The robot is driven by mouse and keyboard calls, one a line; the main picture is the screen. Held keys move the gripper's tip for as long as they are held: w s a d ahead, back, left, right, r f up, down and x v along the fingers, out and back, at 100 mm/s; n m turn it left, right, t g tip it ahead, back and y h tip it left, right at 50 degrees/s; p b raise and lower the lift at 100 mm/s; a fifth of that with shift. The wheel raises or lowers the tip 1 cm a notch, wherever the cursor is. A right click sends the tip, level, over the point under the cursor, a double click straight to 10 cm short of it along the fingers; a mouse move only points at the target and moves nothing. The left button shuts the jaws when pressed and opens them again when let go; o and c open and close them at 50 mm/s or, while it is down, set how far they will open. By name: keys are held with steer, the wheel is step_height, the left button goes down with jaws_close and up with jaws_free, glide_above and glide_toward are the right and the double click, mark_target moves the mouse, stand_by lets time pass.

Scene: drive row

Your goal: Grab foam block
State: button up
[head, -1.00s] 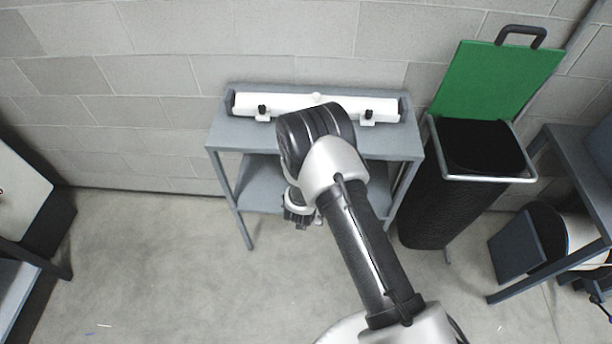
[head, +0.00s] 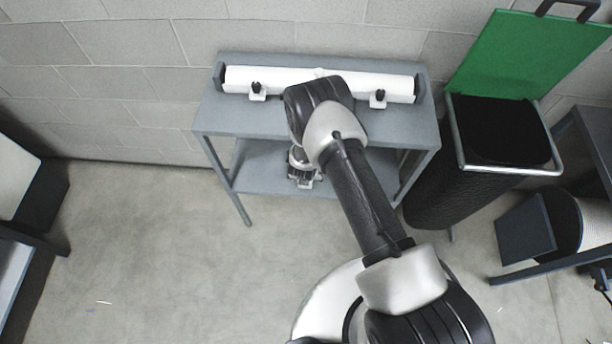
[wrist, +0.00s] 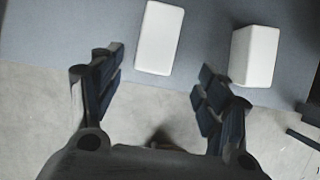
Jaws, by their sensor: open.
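Two white blocks show in the wrist view on a grey shelf surface. The left white block (wrist: 160,38) lies just ahead of the gap between my fingers, and the right white block (wrist: 255,56) is beyond my right finger. Both look plain and matt, and I cannot tell by look alone which is the foam block. My gripper (wrist: 158,78) is open and empty, with its fingers apart over the shelf's edge. In the head view my gripper (head: 303,178) is at the lower shelf of the grey stand, and my arm hides much of that shelf.
The grey stand (head: 215,115) carries a long white roll (head: 245,79) on its top, above the lower shelf (head: 255,172). A black bin (head: 435,195) with a raised green lid (head: 525,55) stands close on the right. Floor (head: 150,255) is clear at the left.

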steer(key=b+x, duration=0.1)
steer(key=x, duration=0.4)
steer(key=shift+b, duration=0.3)
steer(key=b+x, duration=0.3)
steer(key=x, duration=0.2)
steer(key=shift+w+a+b, duration=0.25)
steer(key=shift+b, duration=0.15)
steer(key=shift+r, duration=0.1)
steer(key=c, duration=1)
